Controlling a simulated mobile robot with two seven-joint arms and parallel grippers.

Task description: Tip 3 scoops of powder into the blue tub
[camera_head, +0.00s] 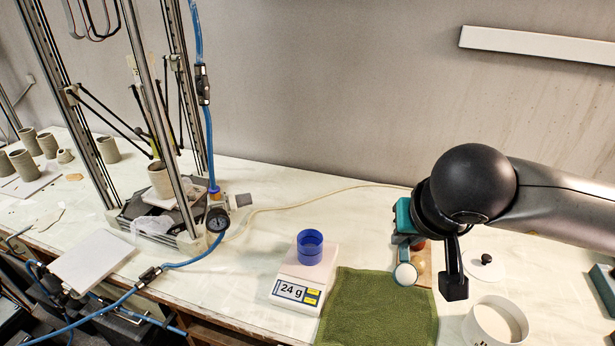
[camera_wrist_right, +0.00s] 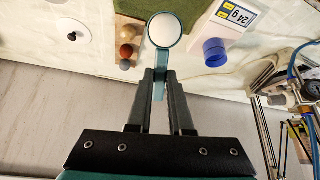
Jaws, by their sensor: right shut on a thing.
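The blue tub (camera_head: 310,247) stands upright on a white scale (camera_head: 289,273) that reads 24 g. The tub also shows in the right wrist view (camera_wrist_right: 215,52); its contents are hidden. My right gripper (camera_wrist_right: 160,82) is shut on the handle of a teal scoop (camera_wrist_right: 159,75). The scoop's round bowl looks full of white powder (camera_wrist_right: 164,30) and seems level. In the head view the scoop (camera_head: 405,274) is right of the blue tub, apart from it, over or near the green cloth's edge. A white container of pale powder (camera_head: 497,322) stands at the lower right. My left gripper is out of view.
A green cloth (camera_head: 376,310) lies right of the scale. A wooden board with balls (camera_wrist_right: 127,50) is beside it. A white lid with a black knob (camera_head: 487,265) lies behind the powder container. A framed machine with blue hose (camera_head: 210,150) stands left.

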